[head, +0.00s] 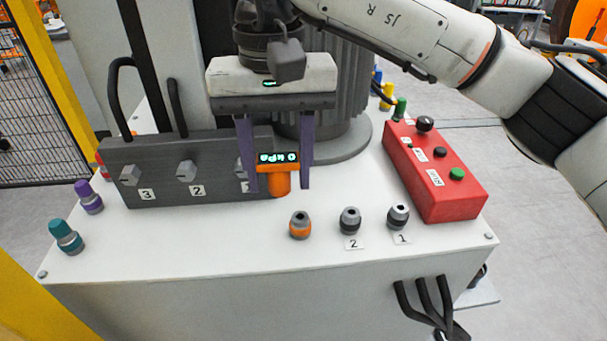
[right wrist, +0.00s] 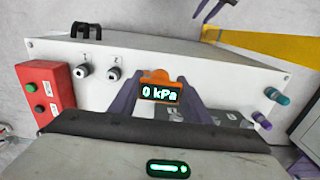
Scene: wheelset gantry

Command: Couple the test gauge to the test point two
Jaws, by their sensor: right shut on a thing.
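The test gauge (head: 279,178) is an orange body with a dark display reading 0 kPa. My right gripper (head: 281,188) is shut on it and holds it upright above the table, behind and left of the orange-collared fitting. The gauge also shows between the purple fingers in the right wrist view (right wrist: 160,88). Test point two (head: 350,220) is a black and silver fitting behind its label 2, right of the gauge and apart from it. It also shows in the right wrist view (right wrist: 114,73). Purple finger-like parts, perhaps my left gripper (right wrist: 208,10), are cut off at the top there.
Test point one (head: 398,216) stands right of test point two. An orange-collared fitting (head: 300,225) stands left of it. A red button box (head: 434,170) is at the right, a dark switch panel (head: 150,190) at the left. Teal (head: 66,237) and purple (head: 88,197) fittings stand at the left edge.

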